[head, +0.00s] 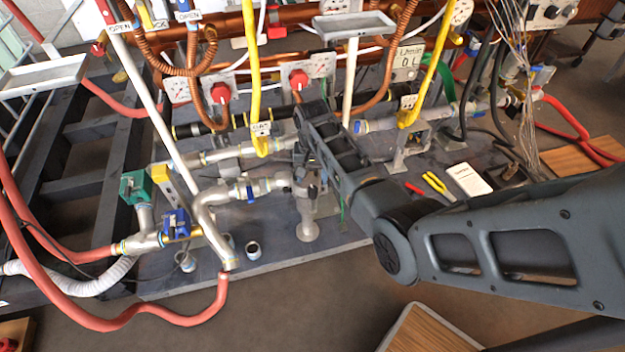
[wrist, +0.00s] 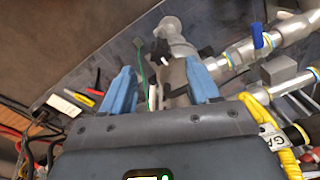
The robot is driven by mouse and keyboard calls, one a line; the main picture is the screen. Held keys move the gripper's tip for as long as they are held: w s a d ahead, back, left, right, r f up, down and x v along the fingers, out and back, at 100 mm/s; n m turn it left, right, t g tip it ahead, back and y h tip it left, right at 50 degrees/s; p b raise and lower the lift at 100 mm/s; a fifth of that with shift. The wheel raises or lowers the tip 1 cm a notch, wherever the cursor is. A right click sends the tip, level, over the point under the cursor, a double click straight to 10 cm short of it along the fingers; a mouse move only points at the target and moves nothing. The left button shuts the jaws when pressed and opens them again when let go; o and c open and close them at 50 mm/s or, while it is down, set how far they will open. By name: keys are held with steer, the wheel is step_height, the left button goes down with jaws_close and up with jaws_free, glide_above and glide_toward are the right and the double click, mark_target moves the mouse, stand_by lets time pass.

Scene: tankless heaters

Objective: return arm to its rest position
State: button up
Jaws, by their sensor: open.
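My arm reaches in from the right in the head view and extends over the grey base board (head: 345,238) among the pipes. My gripper shows in the wrist view (wrist: 160,88) with its two blue fingers spread apart. A grey metal pipe fitting (wrist: 178,42) shows beyond and between the fingers, with nothing clearly gripped. I cannot tell how far the fingers are from the fitting. In the head view the arm's far end is beside a vertical metal pipe (head: 307,215), and the fingers are hard to make out there.
Yellow hoses (head: 251,75), red valve knobs (head: 299,79) and copper pipes crowd the back. A blue valve handle (head: 177,222) and a red hose (head: 95,322) lie left. Pliers (head: 437,184) and a white card (head: 469,180) lie on the board. A wooden-topped surface (head: 430,332) stands in front.

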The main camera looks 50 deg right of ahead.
steer(key=shift+r, duration=0.25)
stand_by(0.4)
steer(key=shift+s+a+f, duration=0.15)
steer(key=shift+s+f, duration=0.05)
steer(key=s+a+f+n+t+h+p, duration=0.25)
steer(key=s+a+f, duration=0.3)
steer(key=s, duration=0.35)
steer(key=s+a+r+n+t, duration=0.5)
steer(key=s+a, duration=0.3)
steer(key=s, duration=0.3)
steer(key=s+a+r+n+t+p, duration=0.1)
steer(key=s+r, duration=0.4)
steer(key=r, duration=0.6)
steer(key=s+a+r+n+t+y+p, duration=0.1)
steer(key=s+a+r+t, duration=0.3)
steer(key=r, duration=0.7)
steer(key=s+a+r+n+t+y+p, duration=0.1)
steer(key=s+a+r+t, duration=0.1)
steer(key=s+r, duration=0.5)
step_height(320, 180, up, 5)
steer(key=shift+s+a+n, duration=0.15)
steer(key=shift+a+n, duration=0.2)
steer(key=shift+a, duration=0.4)
steer(key=shift+y, duration=0.25)
